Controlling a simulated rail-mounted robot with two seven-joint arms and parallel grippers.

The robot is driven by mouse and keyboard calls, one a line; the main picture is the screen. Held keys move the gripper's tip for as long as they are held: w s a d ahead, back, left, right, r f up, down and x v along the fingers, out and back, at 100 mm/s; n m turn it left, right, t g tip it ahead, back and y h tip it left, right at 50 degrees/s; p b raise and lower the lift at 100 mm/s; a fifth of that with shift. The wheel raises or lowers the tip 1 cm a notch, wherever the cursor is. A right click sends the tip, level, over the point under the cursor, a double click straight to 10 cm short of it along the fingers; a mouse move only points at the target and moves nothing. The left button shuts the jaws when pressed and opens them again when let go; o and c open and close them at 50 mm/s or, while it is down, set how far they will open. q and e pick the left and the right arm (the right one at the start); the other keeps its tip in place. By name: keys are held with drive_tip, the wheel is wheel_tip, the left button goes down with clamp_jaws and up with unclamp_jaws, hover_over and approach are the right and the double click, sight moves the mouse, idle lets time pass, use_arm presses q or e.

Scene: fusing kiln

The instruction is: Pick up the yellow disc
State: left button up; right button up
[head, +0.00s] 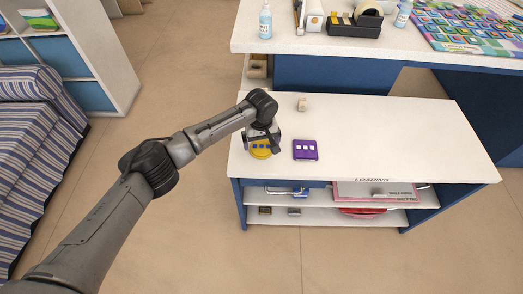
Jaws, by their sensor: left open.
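The yellow disc (261,154) lies on the white top of the low table near its left end, with small blue squares showing on it. My left gripper (262,145) is right above the disc, pointing down, and partly covers it. Its jaws are open. I cannot tell whether the fingers touch the disc. My right gripper is not in the view.
A purple square tile (306,150) with pale squares lies just right of the disc. A small beige block (302,104) sits behind it. The white tabletop (400,135) is clear to the right. A higher counter (390,42) with bottles and a colourful mosaic stands behind.

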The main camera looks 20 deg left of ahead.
use_arm(q)
drive_tip(key=shift+f, duration=0.85)
drive_tip(key=c, duration=0.8)
drive_tip(key=shift+r, duration=0.1)
